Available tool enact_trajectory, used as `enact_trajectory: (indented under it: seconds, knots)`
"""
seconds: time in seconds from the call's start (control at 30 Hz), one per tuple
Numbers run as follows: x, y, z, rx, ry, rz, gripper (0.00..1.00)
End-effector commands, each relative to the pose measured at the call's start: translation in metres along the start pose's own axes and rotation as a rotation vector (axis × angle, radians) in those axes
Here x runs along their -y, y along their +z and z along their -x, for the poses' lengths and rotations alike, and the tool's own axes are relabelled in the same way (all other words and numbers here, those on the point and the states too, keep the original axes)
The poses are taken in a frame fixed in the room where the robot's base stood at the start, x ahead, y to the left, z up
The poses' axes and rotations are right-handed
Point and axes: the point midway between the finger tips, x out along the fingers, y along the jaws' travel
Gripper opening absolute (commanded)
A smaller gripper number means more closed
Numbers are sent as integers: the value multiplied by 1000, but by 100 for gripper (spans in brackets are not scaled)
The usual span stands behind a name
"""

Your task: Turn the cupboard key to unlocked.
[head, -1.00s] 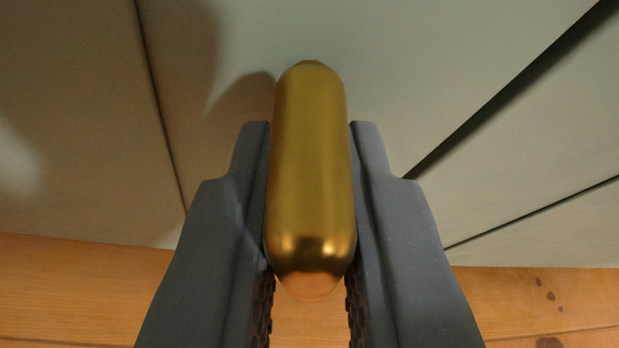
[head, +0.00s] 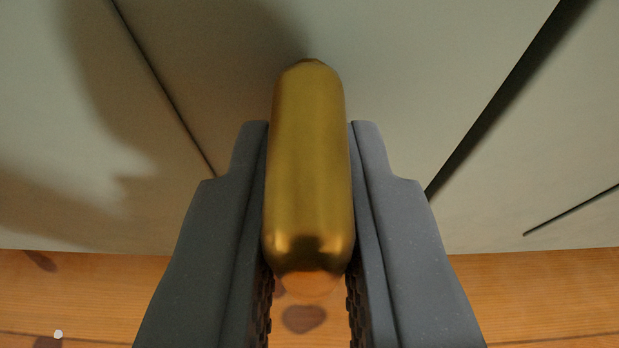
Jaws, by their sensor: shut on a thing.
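The brass-coloured key (head: 309,165) is a rounded, smooth piece in the middle of the head view. My gripper (head: 309,135) is shut on it, with one dark grey finger along each side. The key's far end points at the pale cupboard front (head: 400,80). The lock and any mark for locked or unlocked are not visible, so I cannot tell the key's turn position.
A thin dark seam (head: 165,90) runs down the cupboard front on the left. A wider dark gap (head: 500,100) slants on the right, with a short thin line beyond it. Wooden boards (head: 540,295) with knots lie along the bottom. A small white dot (head: 58,334) is at lower left.

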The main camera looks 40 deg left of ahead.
Motion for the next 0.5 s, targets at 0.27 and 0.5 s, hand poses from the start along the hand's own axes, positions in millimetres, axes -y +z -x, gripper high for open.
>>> enact_trajectory:
  seconds: [0.27,0.5]
  knots:
    - [0,1,0,2,0,-1,35]
    - [0,0,3,1,0,-1,35]
